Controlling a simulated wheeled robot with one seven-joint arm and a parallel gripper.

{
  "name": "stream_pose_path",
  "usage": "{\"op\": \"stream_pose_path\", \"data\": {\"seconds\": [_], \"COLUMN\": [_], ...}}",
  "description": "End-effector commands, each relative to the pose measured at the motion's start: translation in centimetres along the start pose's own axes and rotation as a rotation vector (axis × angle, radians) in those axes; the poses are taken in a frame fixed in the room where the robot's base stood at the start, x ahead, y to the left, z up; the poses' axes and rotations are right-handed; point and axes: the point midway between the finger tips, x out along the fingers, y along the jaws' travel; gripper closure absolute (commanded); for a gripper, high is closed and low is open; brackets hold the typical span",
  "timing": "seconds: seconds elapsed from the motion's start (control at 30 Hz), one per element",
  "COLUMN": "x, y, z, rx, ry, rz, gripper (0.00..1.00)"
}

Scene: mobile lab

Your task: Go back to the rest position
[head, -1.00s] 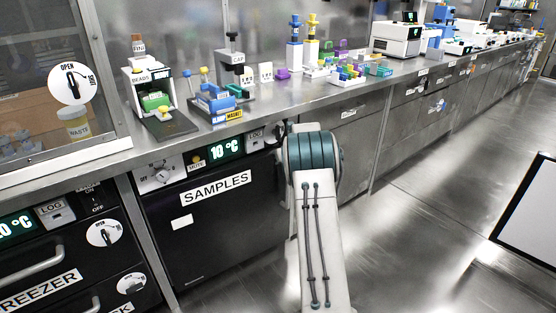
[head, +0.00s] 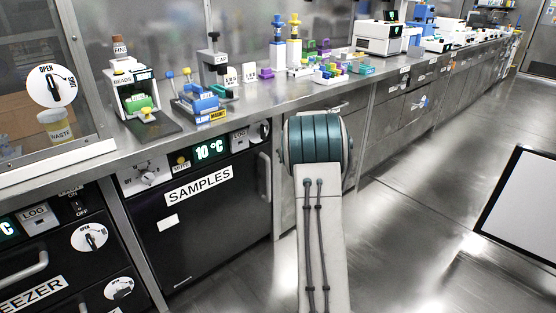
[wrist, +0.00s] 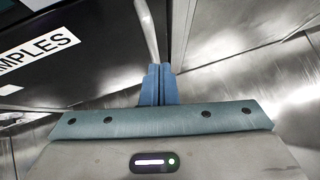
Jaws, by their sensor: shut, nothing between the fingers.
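My gripper (wrist: 159,84) shows in the wrist view with its two blue fingers together and nothing between them. It is in front of the lower cabinet fronts, near the black SAMPLES unit (wrist: 30,75) and that unit's vertical handle (wrist: 147,28). In the head view my arm (head: 318,220) reaches out in front of the bench, and the gripper is hidden there. The SAMPLES unit (head: 215,225) stands under the bench with its door shut and its display reading 10 °C.
The steel bench (head: 250,112) carries a bead holder (head: 135,92), a blue rack (head: 200,100), a cap press (head: 213,65) and several bottles and machines. A freezer (head: 50,250) is at the lower left. The floor (head: 420,220) at right is open, with a white, black-edged panel (head: 525,210).

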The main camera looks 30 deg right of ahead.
Motion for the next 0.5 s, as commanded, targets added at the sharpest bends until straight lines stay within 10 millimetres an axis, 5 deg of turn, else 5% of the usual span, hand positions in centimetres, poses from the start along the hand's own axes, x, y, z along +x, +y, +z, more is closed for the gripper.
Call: {"op": "stream_pose_path", "data": {"seconds": [0.2,0.5], "x": [-3.5,-4.5], "y": [-0.1,-0.5], "z": [0.3,0.1], "rx": [-0.006,-0.003], "ry": [0.0,0.0], "rz": [0.007,0.004], "gripper": [1.0,1.0]}}
